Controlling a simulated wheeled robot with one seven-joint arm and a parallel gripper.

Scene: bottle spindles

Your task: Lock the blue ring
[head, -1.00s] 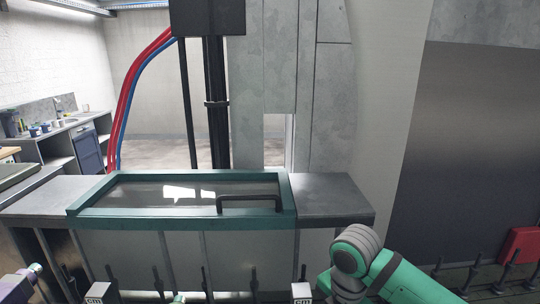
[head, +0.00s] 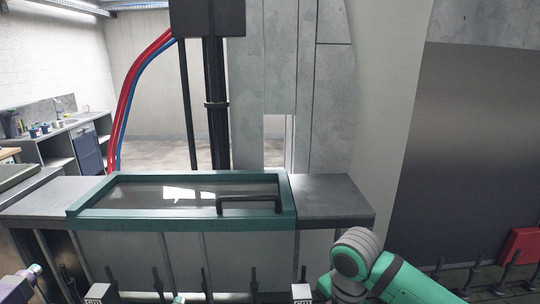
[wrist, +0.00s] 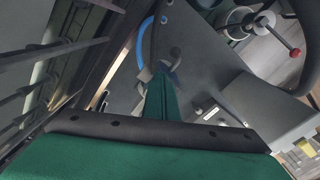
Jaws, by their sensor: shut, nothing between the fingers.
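A blue curved band (wrist: 142,44), which looks like part of the blue ring, shows in the wrist view at upper centre, against a dark grey panel. Much of it is hidden, so I cannot tell whether it is locked. My gripper (wrist: 163,74) is shut and empty, its narrow green fingers pointing up the wrist view. The tips appear just right of and below the band; I cannot tell whether they touch it. The ring and my gripper do not show clearly in the head view.
A red-knobbed lever (wrist: 294,53) and round metal parts lie at upper right in the wrist view. Dark bars (wrist: 45,55) run along its left side. In the head view, a green-framed bench lid (head: 180,213) stands ahead, with several dark spindles (head: 157,279) in front.

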